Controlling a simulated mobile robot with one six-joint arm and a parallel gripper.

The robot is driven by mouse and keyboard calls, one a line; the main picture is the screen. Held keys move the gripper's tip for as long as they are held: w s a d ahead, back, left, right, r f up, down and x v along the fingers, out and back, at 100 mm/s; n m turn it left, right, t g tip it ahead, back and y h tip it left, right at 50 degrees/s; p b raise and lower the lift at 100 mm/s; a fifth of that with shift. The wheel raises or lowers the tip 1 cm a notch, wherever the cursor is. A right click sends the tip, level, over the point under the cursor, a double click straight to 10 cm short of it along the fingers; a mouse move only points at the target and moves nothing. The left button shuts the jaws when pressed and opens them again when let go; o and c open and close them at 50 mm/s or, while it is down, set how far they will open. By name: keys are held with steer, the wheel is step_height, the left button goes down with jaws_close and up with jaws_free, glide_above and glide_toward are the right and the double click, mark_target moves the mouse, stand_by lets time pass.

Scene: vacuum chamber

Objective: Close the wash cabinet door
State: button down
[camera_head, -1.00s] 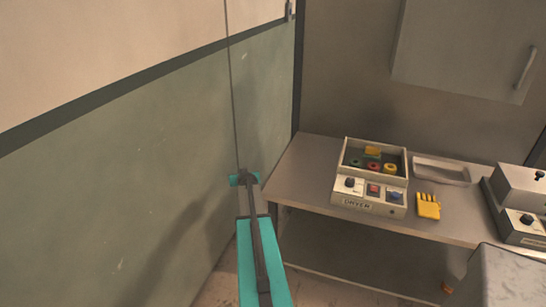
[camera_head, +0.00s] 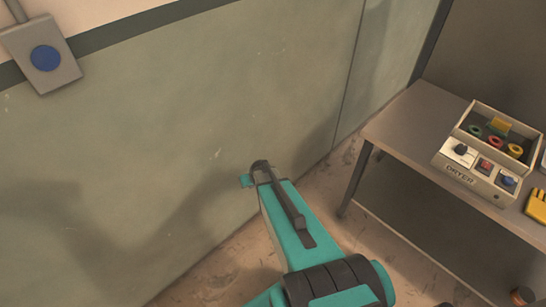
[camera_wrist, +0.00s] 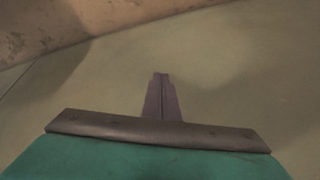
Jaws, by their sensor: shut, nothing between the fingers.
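No wash cabinet door that I can make out shows in either current view. My gripper (camera_head: 254,174) is in front of the green lower wall (camera_head: 130,150) in the head view, left of the bench. In the wrist view my gripper (camera_wrist: 160,82) has its dark fingers together, with nothing between them. Behind the fingers is a plain greenish surface. I cannot tell whether the fingertips touch it.
A grey box with a blue round button (camera_head: 46,58) is on the wall at upper left. A metal bench (camera_head: 405,125) on the right carries the dryer (camera_head: 470,172) and a yellow item (camera_head: 537,205). Bare floor (camera_head: 225,265) lies between wall and bench.

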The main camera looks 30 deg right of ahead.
steer(key=s+a+f+n+g+y, duration=0.1)
steer(key=s+a+f+g, duration=0.15)
steer(key=s+a, duration=0.55)
steer(key=s+a+f+n+g, duration=0.15)
steer(key=s+a+f, duration=0.25)
steer(key=s+a, duration=0.4)
steer(key=s+a+r+g, duration=0.1)
steer(key=s+g, duration=0.2)
steer(key=s, duration=0.7)
steer(key=s+a+r+g, duration=0.1)
steer(key=s+r+g, duration=0.1)
steer(key=s, duration=0.8)
steer(key=shift+a+r+g+h, duration=0.15)
steer(key=shift+g+h, duration=0.15)
steer(key=shift+g, duration=0.5)
steer(key=shift+s, duration=0.15)
